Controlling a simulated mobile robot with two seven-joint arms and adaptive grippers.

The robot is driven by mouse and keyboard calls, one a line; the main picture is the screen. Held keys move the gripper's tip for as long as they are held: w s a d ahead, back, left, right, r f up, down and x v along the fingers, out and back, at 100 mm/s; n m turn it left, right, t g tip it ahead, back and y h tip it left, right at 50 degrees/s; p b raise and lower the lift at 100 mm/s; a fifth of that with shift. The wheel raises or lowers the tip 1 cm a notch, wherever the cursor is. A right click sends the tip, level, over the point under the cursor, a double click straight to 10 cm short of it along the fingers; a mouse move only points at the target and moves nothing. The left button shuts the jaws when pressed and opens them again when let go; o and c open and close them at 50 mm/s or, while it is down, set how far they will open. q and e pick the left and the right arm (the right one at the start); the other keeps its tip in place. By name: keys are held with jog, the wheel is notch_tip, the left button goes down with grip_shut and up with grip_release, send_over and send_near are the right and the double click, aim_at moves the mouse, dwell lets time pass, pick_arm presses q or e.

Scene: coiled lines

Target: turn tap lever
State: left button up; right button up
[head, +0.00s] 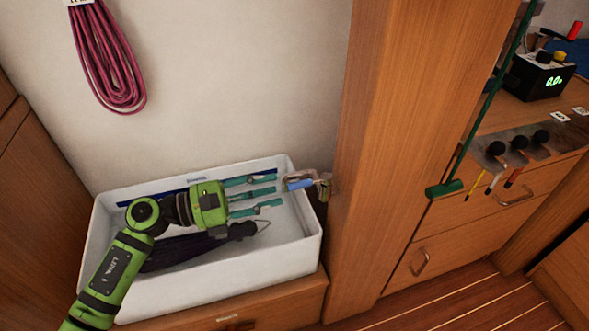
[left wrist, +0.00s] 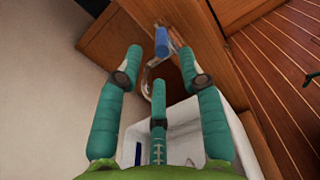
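The tap lever (head: 299,184) has a blue handle and sits on a small metal tap body (head: 324,187) at the side of the wooden post. In the left wrist view the blue lever (left wrist: 162,42) stands beyond the fingertips, between the two outer fingers. My left gripper (head: 277,188) has three teal fingers pointing right at the lever. The fingers are spread open and empty, with a small gap to the blue handle. The left gripper also shows in the left wrist view (left wrist: 160,65). My right gripper is not in view.
A white tub (head: 300,250) with a dark coil (head: 190,248) in it lies under my left arm. The wooden post (head: 375,150) stands right of the tap. A pink coiled line (head: 108,60) hangs on the wall. A green rod (head: 490,100) stands further right.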

aim_at(297, 183)
pick_arm(q)
jog(key=p+x, duration=0.1)
jog(key=x, duration=0.5)
jog(key=shift+s+d, duration=0.15)
jog(key=shift+d, duration=0.15)
grip_shut()
